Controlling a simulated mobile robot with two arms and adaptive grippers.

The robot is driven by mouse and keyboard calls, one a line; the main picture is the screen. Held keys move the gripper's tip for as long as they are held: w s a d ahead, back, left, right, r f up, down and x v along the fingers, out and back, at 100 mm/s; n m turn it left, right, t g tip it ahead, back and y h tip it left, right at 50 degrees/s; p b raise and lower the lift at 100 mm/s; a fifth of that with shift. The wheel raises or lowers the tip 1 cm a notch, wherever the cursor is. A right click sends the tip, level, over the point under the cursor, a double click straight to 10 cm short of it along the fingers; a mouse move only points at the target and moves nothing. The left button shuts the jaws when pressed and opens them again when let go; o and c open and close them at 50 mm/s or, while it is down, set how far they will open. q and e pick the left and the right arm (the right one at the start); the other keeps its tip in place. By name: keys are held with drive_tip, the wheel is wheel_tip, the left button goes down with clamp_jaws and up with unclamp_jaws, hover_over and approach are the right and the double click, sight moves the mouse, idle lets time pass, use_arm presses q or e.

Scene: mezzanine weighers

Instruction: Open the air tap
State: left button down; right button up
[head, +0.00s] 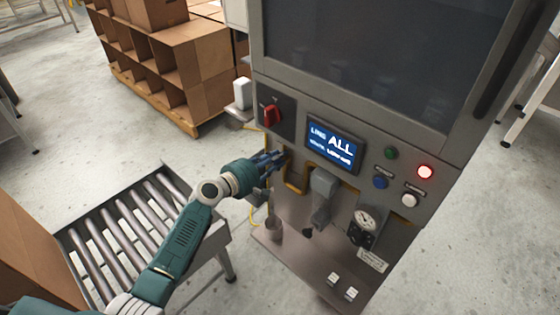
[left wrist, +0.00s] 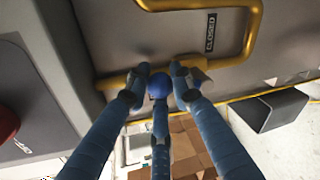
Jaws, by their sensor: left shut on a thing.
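My left gripper (head: 280,158) reaches in from the left to the lower left of the grey machine's front. In the left wrist view its blue fingers (left wrist: 160,90) are closed round a dark blue rounded part (left wrist: 159,80), which looks like the air tap's handle. It sits by a yellow pipe (left wrist: 112,82) along the panel. A label reading CLOSED (left wrist: 210,32) is beside the pipe's bend. The fingers hide most of the tap, so its exact angle cannot be told. My right gripper is in neither view.
A roller conveyor (head: 150,225) lies under my left arm. Cardboard boxes (head: 190,60) stand behind. Floor between them is clear.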

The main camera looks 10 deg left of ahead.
use_arm(q)
drive_tip(key=shift+w+a+r+n, duration=0.4)
drive_tip(key=shift+a+n, duration=0.2)
drive_tip(key=c, duration=1.6)
unclamp_jaws()
drive_tip(key=shift+c, duration=0.2)
drive_tip(key=shift+o, duration=0.8)
drive_tip(key=shift+f, duration=0.3)
drive_tip(key=shift+s, duration=0.1)
drive_tip(key=v, duration=1.2)
drive_tip(key=shift+a, duration=0.2)
drive_tip(key=shift+f, duration=0.1)
